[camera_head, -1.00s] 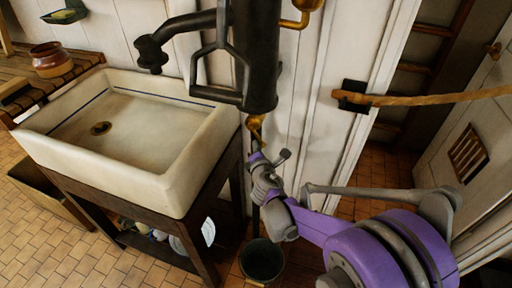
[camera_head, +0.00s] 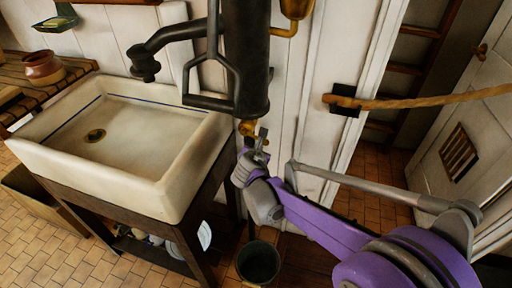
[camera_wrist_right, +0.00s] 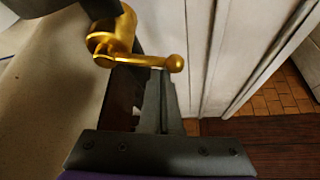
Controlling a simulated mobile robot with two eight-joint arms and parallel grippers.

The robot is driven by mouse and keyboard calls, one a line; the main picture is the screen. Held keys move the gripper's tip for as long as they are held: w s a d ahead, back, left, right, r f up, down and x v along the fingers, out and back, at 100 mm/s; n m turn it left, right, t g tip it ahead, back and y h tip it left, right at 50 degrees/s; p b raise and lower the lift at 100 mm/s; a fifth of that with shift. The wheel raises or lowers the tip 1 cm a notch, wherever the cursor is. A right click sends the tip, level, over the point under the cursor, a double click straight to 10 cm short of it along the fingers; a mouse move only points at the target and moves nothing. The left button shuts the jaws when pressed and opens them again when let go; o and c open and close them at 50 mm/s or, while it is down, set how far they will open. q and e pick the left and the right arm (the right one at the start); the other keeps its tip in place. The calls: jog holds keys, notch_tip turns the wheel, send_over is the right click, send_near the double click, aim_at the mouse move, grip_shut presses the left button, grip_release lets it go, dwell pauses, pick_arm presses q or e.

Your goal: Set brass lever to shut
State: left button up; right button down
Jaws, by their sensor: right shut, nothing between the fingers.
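The brass lever (camera_wrist_right: 140,61) is a golden arm with a round knob at its right end. In the right wrist view it points right, roughly level, from a brass valve body (camera_wrist_right: 118,35). In the head view the brass fitting (camera_head: 248,127) sits at the foot of the black pump (camera_head: 247,60). My right gripper (camera_head: 262,142) is shut and empty beside this fitting. In the wrist view its fingertips (camera_wrist_right: 156,75) are just under the lever near the knob; I cannot tell whether they touch it. My left gripper is not in view.
A cream sink (camera_head: 130,185) on a dark wooden stand is left of the pump. A dark bucket (camera_head: 258,262) stands on the tiles below my right arm. A rope (camera_head: 430,101) runs across the doorway at right. White plank wall is behind the pump.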

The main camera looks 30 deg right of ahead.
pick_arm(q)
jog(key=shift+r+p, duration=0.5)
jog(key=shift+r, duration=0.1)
pick_arm(e)
jog(key=shift+s+d+r+n+g+h, duration=0.1)
jog(key=shift+r+n+g+h, duration=0.2)
jog(key=shift+r, duration=0.2)
jog(key=shift+s+d+r+n+g+h, duration=0.1)
jog(key=shift+r+n+g+h, duration=0.1)
jog(key=shift+r+n, duration=0.25)
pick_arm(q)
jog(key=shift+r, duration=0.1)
pick_arm(e)
jog(key=shift+r, duration=0.1)
notch_tip(320, 180, down, 4)
jog(key=f+b, duration=0.1)
jog(key=b, duration=0.2)
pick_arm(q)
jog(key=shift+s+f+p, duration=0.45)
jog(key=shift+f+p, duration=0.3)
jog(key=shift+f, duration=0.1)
pick_arm(e)
jog(key=v, duration=1.1)
jog(key=shift+w+a+r, duration=0.2)
jog(key=shift+w+r, duration=0.05)
jog(key=shift+r, duration=0.1)
